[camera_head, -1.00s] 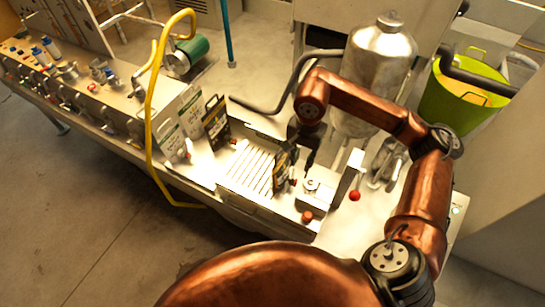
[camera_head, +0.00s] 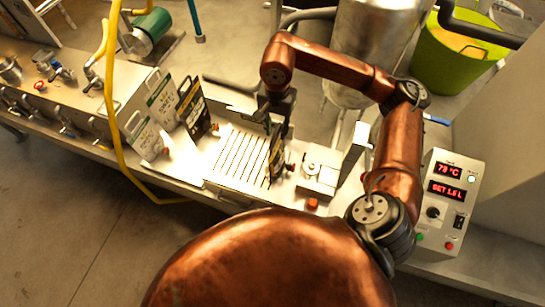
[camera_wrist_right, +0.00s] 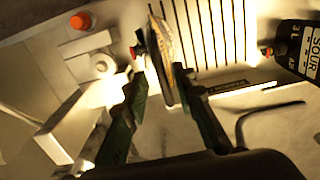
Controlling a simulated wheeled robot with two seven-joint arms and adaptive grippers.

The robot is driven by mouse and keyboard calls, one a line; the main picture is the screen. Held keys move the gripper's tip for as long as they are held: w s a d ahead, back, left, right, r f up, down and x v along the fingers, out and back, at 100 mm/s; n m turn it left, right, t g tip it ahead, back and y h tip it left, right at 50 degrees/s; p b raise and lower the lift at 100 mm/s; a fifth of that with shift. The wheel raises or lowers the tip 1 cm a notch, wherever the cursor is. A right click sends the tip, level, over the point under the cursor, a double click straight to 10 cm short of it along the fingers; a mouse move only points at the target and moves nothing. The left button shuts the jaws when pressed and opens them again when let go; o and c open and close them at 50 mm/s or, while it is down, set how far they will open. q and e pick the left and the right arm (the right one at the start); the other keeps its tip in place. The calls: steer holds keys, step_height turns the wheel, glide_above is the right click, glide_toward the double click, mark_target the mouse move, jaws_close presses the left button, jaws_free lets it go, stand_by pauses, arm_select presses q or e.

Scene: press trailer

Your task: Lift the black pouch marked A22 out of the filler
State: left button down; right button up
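A dark pouch (camera_head: 277,152) stands upright at the right end of the slotted grate (camera_head: 238,155), beside the filler (camera_head: 318,172). Its A22 mark cannot be read. My right gripper (camera_head: 272,122) is just above and behind this pouch. In the right wrist view the pouch (camera_wrist_right: 162,55) is seen nearly edge-on, with its near end between the two fingers of my right gripper (camera_wrist_right: 160,85). The fingers are apart, with a visible gap on the left side of the pouch. My left gripper is in no view.
Another black pouch (camera_head: 195,112) and two white pouches (camera_head: 160,98) (camera_head: 144,136) stand left of the grate. A steel tank (camera_head: 368,45) is behind my right arm. A yellow hose (camera_head: 112,90) arches at left. A control box (camera_head: 447,200) with red displays stands at right.

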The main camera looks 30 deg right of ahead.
mark_target(276, 140)
steer(key=shift+f, duration=0.25)
steer(key=shift+d+f, duration=0.1)
steer(key=shift+f, duration=0.8)
steer(key=shift+w+f+p, duration=0.2)
steer(key=shift+f+p, duration=0.55)
steer(key=shift+f, duration=2)
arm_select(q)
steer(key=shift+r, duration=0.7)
arm_select(e)
steer(key=shift+c, duration=0.5)
jaws_close()
steer(key=shift+r, duration=0.15)
